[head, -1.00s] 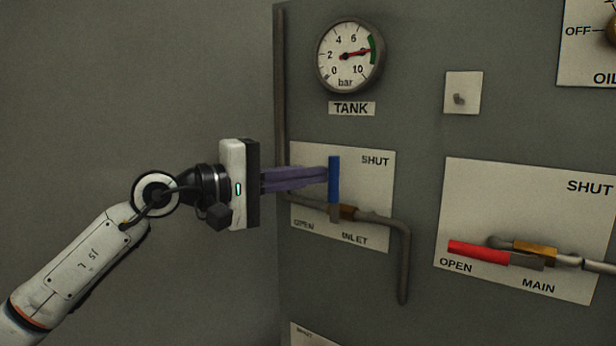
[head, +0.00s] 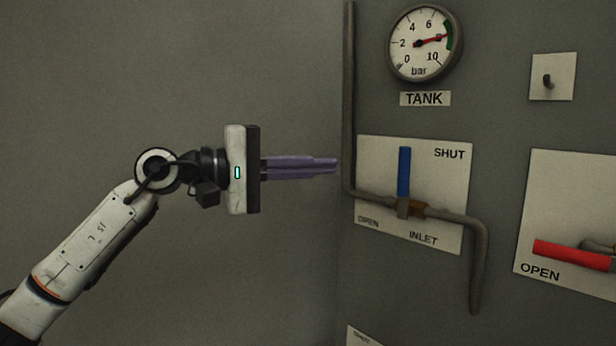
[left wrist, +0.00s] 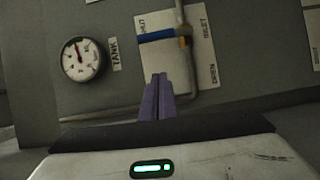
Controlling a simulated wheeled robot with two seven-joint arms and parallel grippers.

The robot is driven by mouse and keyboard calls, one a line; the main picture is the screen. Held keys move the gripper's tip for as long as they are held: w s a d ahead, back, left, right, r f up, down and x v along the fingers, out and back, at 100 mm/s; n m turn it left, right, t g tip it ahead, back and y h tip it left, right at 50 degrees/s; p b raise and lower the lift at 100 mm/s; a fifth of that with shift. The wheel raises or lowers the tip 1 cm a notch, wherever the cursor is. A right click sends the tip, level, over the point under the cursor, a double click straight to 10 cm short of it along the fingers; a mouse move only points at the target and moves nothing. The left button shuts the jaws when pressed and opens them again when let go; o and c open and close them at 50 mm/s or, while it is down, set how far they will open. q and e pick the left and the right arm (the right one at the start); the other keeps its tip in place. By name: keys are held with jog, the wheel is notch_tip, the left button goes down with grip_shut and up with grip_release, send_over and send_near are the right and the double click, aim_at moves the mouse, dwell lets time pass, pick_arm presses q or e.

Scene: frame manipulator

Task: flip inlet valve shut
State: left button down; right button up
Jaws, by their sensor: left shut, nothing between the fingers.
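The inlet valve has a blue lever (head: 404,172) that stands upright over its brown valve body (head: 418,209) on a pale plate (head: 383,150). The plate is marked SHUT at the upper right, OPEN at the lower left and INLET below. My left gripper (head: 337,165) is shut and empty, its purple fingers pointing right, apart from the lever and left of the plate. In the left wrist view the shut fingers (left wrist: 158,80) show below the blue lever (left wrist: 157,38), with a gap between. My right gripper is not in view.
A tank gauge (head: 425,43) hangs above the inlet plate. A grey pipe (head: 350,90) runs down beside the plate and through the valve. The main valve's red lever (head: 570,254) is at the right, by OPEN. A small switch plate (head: 552,77) is at the upper right.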

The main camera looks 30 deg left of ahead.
pick_arm(q)
jog(key=shift+v, duration=1)
